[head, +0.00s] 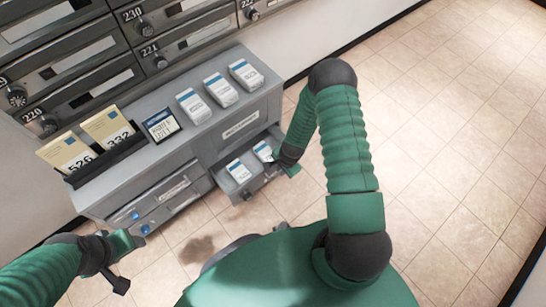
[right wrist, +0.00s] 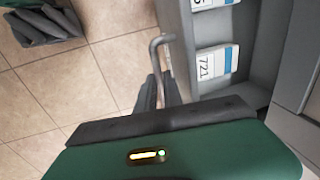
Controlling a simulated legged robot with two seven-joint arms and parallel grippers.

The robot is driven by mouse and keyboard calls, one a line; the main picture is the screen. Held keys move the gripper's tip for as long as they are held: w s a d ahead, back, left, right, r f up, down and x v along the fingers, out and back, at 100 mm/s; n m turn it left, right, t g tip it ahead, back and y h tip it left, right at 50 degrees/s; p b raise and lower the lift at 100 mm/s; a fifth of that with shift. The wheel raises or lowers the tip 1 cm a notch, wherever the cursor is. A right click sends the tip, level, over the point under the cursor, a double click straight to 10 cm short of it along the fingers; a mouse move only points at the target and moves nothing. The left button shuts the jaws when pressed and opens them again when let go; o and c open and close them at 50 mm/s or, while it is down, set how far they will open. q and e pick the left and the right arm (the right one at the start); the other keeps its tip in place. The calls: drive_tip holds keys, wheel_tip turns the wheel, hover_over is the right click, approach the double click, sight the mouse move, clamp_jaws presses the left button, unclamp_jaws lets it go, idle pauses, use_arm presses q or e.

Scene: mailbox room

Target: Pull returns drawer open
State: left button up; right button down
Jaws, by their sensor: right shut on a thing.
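The grey drawer (head: 243,191) under the right part of the cabinet is pulled out, and several white and blue boxes show inside. In the right wrist view, a box (right wrist: 212,63) in it reads 721. My right gripper (head: 273,167) is at the drawer's front; in the right wrist view its dark fingers (right wrist: 165,90) are closed around the metal bar handle (right wrist: 158,62). The label (head: 240,126) above the drawer is too small to read. My left gripper (head: 128,263) is open and empty at the lower left, apart from the cabinet.
The grey cabinet (head: 230,58) carries several white boxes, a small dark-framed sign (head: 161,125) and a holder with envelopes (head: 67,153). Another drawer (head: 165,203) with blue marks is at its left. Numbered mailboxes (head: 85,60) stand behind. Tiled floor (head: 440,130) at the right is clear.

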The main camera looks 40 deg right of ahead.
drive_tip(key=s+p, duration=0.2)
drive_tip(key=s, duration=0.6)
drive_tip(key=shift+d, duration=0.3)
drive_tip(key=c, duration=1.5)
unclamp_jaws()
drive_tip(key=shift+s+d+r+p, duration=0.1)
drive_tip(key=shift+s+r+p, duration=0.4)
drive_tip(key=shift+r+p, duration=1.6)
drive_tip(key=shift+s+d+r+p, duration=0.1)
drive_tip(key=shift+s+r+p, duration=0.6)
drive_tip(key=shift+r, duration=2.65)
drive_tip(key=shift+s+r+p, duration=0.35)
drive_tip(key=shift+r+p, duration=1.2)
drive_tip(key=shift+r, duration=1.2)
